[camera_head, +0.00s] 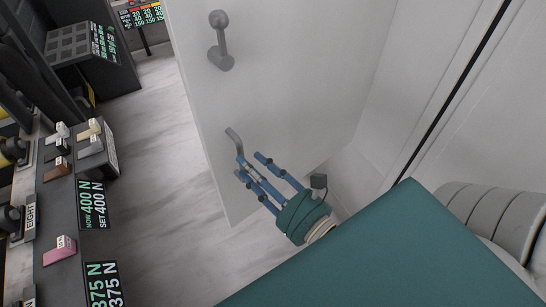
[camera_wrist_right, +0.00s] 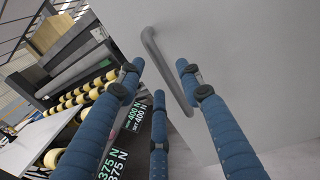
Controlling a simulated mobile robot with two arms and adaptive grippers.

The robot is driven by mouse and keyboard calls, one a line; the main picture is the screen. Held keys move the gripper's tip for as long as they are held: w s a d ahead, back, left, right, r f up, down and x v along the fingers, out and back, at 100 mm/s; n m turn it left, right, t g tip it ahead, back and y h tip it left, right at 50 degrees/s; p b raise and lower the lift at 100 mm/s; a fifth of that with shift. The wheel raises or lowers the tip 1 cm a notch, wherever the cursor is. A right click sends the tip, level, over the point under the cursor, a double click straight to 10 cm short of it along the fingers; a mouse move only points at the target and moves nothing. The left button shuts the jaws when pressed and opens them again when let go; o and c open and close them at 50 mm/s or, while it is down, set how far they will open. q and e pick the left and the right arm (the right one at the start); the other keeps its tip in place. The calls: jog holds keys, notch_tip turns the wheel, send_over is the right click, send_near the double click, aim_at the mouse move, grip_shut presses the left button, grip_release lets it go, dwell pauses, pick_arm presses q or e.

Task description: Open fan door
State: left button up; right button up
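The white door (camera_head: 290,70) fills the upper middle of the head view, its free edge on the left with floor visible beyond. A grey bent bar handle (camera_head: 233,140) is low on it near that edge. It also shows in the right wrist view (camera_wrist_right: 165,70), between the fingers. My right gripper (camera_head: 248,166) has blue fingers spread apart close to the handle's lower end; they are not closed on it. Whether any finger touches it, I cannot tell. My left gripper is out of view.
A grey knob-ended lever (camera_head: 220,40) sits higher on the door. At the left, a dark counter (camera_head: 70,200) holds small blocks and labels reading 400 N and 375 N. Pale floor (camera_head: 160,190) lies clear between counter and door. White wall panels (camera_head: 470,130) stand at the right.

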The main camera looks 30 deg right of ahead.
jog(key=s+d, duration=0.1)
jog(key=s, duration=0.5)
jog(key=shift+s, duration=0.4)
jog(key=shift+d, duration=0.1)
